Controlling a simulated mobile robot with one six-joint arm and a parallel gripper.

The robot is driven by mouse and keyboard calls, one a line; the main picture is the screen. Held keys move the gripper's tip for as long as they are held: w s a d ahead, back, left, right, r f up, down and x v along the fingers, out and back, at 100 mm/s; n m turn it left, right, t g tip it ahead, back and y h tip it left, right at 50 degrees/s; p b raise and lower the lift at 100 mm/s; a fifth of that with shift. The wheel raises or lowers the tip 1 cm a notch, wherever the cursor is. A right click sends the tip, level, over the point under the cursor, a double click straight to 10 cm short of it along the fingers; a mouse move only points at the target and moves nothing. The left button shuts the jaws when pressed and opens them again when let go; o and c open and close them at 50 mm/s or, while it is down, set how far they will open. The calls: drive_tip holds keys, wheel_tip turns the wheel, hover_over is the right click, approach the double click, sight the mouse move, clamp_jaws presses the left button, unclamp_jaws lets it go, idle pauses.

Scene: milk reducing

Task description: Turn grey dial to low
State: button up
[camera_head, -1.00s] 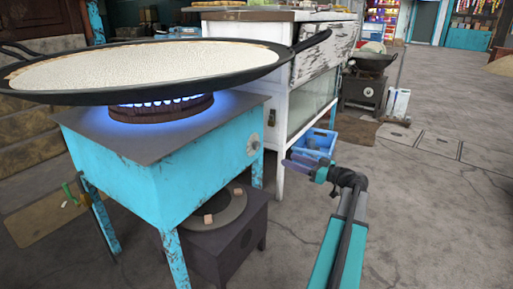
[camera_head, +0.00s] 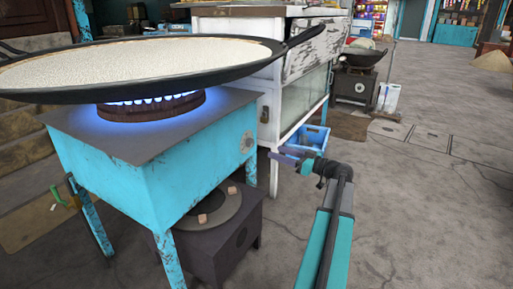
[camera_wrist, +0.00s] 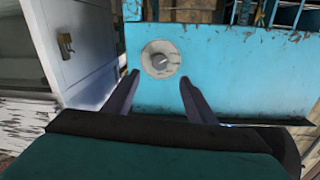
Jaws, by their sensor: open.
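The grey dial (camera_head: 247,142) is a round knob on the right side of the turquoise stove (camera_head: 120,165). In the wrist view the dial (camera_wrist: 161,59) faces me, with a pale pointer mark slanting up to the right. My gripper (camera_head: 278,156) is to the right of the dial in the head view, with a gap between them. In the wrist view my gripper (camera_wrist: 158,85) is open and empty, its two fingers just below the dial, on either side of it. Blue flames (camera_head: 150,103) burn under the wide black pan (camera_head: 150,88) of white milk.
A white cabinet (camera_head: 274,110) stands behind the stove, and its latched side (camera_wrist: 75,55) is at left in the wrist view. A blue crate (camera_head: 312,138) is on the ground behind my gripper. A dark box stove (camera_head: 220,255) sits under the turquoise one. Open floor lies to the right.

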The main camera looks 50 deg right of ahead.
sight(252, 144)
drive_tip(key=w+b, duration=0.1)
drive_tip(key=w, duration=0.2)
drive_tip(key=w+a+b, duration=0.1)
drive_tip(key=w, duration=0.3)
drive_tip(key=w+a+b, duration=0.1)
drive_tip(key=w, duration=0.3)
drive_tip(key=shift+w+b, duration=0.25)
drive_tip(key=shift+b, duration=0.1)
drive_tip(key=c, duration=1)
